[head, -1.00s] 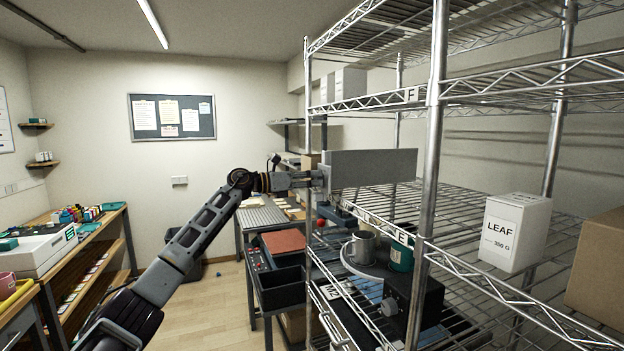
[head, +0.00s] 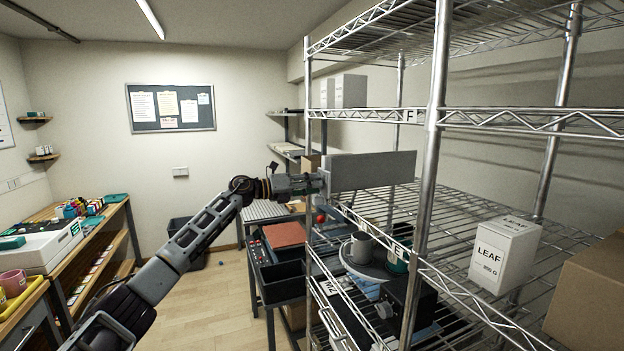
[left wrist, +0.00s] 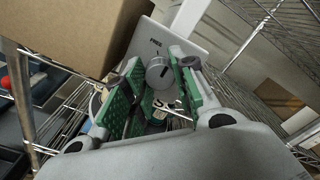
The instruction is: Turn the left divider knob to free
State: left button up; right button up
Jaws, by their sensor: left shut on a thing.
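The left divider is a flat grey panel (head: 372,170) on the wire rack in the head view. My left gripper (head: 322,183) is at its near left end; the knob is hidden there. In the left wrist view, the round grey knob (left wrist: 158,73) with a dark pointer line sits between the green finger pads of my left gripper (left wrist: 160,85), which is shut on it. The word FREE is printed on the pale plate (left wrist: 190,42) above the knob. The exact direction of the pointer is hard to tell. My right gripper is out of view.
Wire shelves and an upright post (head: 425,180) stand close right of my arm. A grey mug (head: 361,246) stands on the shelf below. A white LEAF box (head: 502,255) and a brown carton (head: 590,300) are at right. Floor at left is open.

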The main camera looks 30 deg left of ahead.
pick_arm(q)
jog(key=shift+a+r+n+p, duration=0.1)
jog(key=shift+a+n+p, duration=0.05)
jog(key=shift+n+p, duration=3.7)
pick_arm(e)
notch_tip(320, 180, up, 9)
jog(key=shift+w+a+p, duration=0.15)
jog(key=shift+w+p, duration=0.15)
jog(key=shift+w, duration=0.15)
pick_arm(q)
jog(key=shift+m, duration=0.35)
jog(key=o, duration=1)
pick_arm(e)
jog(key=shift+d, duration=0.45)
pick_arm(q)
jog(key=shift+o, duration=0.2)
